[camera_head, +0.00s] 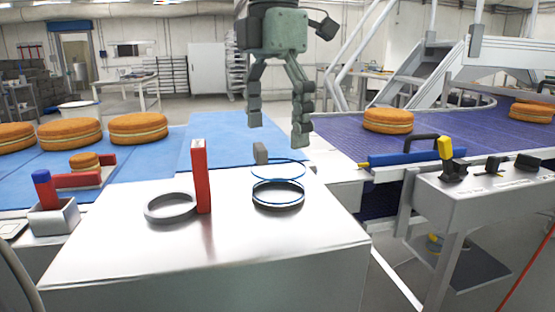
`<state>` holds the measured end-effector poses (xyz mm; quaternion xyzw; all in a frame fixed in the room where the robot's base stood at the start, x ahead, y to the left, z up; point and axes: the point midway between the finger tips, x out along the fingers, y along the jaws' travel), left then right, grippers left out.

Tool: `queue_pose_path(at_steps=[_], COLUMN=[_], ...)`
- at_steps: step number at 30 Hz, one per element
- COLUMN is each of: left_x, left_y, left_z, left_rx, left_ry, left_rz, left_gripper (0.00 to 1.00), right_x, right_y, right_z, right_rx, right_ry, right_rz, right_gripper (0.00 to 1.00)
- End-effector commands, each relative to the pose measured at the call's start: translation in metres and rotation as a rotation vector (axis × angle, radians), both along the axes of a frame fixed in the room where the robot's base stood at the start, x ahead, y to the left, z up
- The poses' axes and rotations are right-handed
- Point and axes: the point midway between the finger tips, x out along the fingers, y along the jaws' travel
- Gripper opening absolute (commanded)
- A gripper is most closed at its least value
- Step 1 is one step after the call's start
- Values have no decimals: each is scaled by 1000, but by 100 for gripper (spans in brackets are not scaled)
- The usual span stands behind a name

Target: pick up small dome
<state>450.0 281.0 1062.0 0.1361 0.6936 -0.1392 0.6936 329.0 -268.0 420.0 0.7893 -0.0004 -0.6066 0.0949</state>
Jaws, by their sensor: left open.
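I make out no clear dome shape. On the white table, a dark ring with a blue edge (278,194) lies flat, and a thin blue hoop (278,168) shows just above it. A small grey block (260,153) shows by the hoop's far left edge. These may be parts of a see-through small dome, but I cannot tell. My left gripper (277,130) hangs above and behind them, fingers down, spread open and empty. It appears apart from the hoop and block. My right gripper is not in view.
A red upright post (201,177) stands beside a grey ring (171,207) on the white table (210,255). Filled rounds (139,128) lie on the blue belt at left, another (388,120) on the right conveyor. A small round (84,161) sits by red blocks. The table front is clear.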

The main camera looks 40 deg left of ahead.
Motion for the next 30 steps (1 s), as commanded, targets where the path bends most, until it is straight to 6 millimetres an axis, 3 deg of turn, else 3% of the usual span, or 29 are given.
queue_pose_path(at_steps=[11, 19, 28, 30], left_x=[-2, -4, -4, -4], left_y=[-2, -8, -7, -7], left_z=[-34, -71, -78, -78], left_rx=[3, 2, 3, 3], left_ry=[3, 2, 0, 0], left_rz=[-2, 0, 1, 1], left_gripper=[95, 95, 95, 89], right_x=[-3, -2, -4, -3], right_y=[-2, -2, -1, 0], right_z=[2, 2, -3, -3], right_rx=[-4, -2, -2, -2], right_ry=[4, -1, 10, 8], right_rz=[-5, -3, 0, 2], right_gripper=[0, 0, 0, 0])
